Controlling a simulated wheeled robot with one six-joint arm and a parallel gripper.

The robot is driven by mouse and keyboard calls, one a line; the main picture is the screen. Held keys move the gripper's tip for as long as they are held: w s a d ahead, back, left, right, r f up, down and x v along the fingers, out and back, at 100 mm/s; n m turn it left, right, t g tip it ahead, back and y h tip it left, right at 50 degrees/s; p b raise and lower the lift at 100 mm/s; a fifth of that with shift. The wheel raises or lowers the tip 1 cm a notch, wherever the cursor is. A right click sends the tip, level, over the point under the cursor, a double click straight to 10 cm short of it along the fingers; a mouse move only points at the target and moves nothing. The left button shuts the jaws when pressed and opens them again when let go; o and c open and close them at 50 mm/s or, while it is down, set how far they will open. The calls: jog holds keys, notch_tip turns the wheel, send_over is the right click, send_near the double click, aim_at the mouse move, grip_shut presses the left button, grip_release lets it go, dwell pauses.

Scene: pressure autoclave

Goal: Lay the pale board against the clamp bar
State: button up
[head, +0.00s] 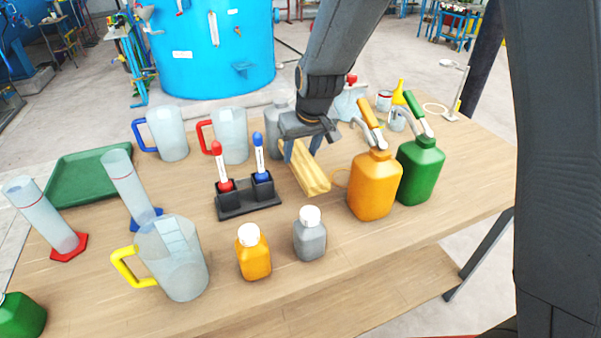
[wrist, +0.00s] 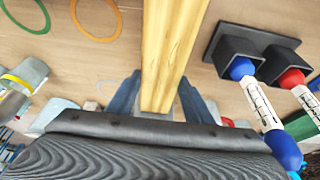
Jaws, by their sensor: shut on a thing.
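The pale board (head: 311,175) is a yellowish wooden piece with visible grain, held in my gripper (head: 301,147) above the right-middle of the table. In the wrist view, my gripper (wrist: 160,98) has its blue-grey fingers on either side of the board (wrist: 170,45), which runs away from them to the top edge of the picture. I cannot tell whether the board's far end touches the table. I cannot make out a clamp bar in either view.
A black holder (head: 250,206) with red and blue pens stands left of the board. Orange (head: 373,187) and green (head: 420,172) pump bottles stand close on its right. A small grey bottle (head: 310,240) stands in front. Jugs and a green tray (head: 72,187) fill the left.

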aim_at(302, 159)
jog(key=shift+f+b, duration=1.6)
jog(key=shift+f, duration=0.9)
jog(key=shift+r, duration=0.1)
jog(key=o, duration=1.3)
jog(key=shift+s+r, duration=0.15)
jog(key=shift+r, duration=0.3)
jog(key=b+v, duration=0.1)
jog(key=v, duration=1)
jog(key=shift+s+d, duration=0.1)
jog(key=shift+s, duration=0.05)
jog(key=a+p+v, duration=0.1)
jog(key=p+v, duration=0.7)
jog(key=v, duration=0.1)
jog(key=shift+w+r+p, duration=0.25)
jog(key=shift+r+p, duration=0.15)
jog(key=shift+r, duration=0.05)
